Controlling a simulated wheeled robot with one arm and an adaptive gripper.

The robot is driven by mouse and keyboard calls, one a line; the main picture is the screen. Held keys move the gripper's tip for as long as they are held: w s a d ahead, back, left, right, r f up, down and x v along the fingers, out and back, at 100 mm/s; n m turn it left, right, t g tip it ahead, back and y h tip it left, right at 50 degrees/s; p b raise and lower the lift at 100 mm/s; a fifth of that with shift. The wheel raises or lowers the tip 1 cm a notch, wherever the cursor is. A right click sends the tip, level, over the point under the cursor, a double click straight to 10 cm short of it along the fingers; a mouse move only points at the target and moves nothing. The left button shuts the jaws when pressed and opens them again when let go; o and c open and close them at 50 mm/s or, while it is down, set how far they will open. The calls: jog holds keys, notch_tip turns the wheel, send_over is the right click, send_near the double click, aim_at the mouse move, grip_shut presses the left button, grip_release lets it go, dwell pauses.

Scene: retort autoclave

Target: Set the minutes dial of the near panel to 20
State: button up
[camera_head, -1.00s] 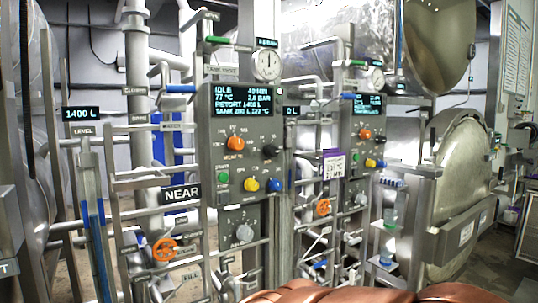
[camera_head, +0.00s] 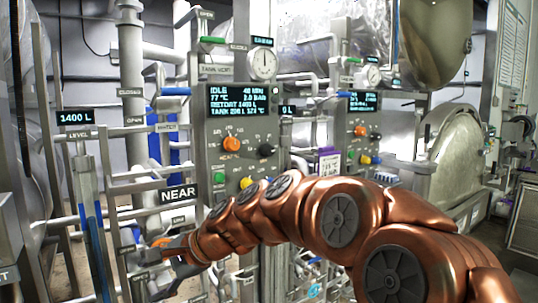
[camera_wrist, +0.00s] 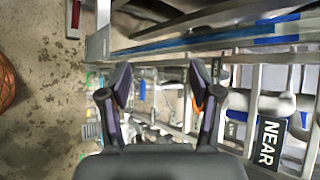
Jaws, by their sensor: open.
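The near panel (camera_head: 217,150), behind the NEAR sign (camera_head: 180,193), has a lit display (camera_head: 240,98) reading IDLE, 40 MIN. Below it sit an orange dial (camera_head: 232,144) and a black dial (camera_head: 266,150); their small markings are too blurred to tell which is the minutes dial. My gripper (camera_head: 172,252) is low and left of the panel, beside the orange valve wheel (camera_head: 158,242). In the wrist view my gripper (camera_wrist: 160,88) is open, its fingers spread with nothing between them. The NEAR sign (camera_wrist: 268,141) shows there at right.
A gauge (camera_head: 263,63) tops the near panel. Green (camera_head: 219,179) and yellow (camera_head: 246,183) buttons sit below the dials. A similar panel (camera_head: 363,120) stands to the right. Pipes and rails crowd the left, around the 1400 L level display (camera_head: 75,118).

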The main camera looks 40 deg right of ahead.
jog(key=w+d+r+m+t, duration=0.5)
jog(key=w+d+r+m, duration=0.3)
jog(key=d, duration=0.4)
jog(key=m+t+h+p, duration=0.3)
jog(key=m+t+h, duration=0.2)
jog(key=m+h, duration=0.65)
send_near(271, 152)
jog(key=w+d+m+y, duration=0.2)
jog(key=w+y, duration=0.1)
jog(key=shift+w+d+r+p, duration=0.1)
jog(key=shift+w+p, duration=0.25)
jog(key=shift+w, duration=1.5)
jog(key=shift+w+d+r+p, duration=0.1)
jog(key=shift+w+p, duration=0.25)
jog(key=shift+w, duration=1.5)
jog(key=c, duration=1.1)
jog(key=shift+c, duration=0.2)
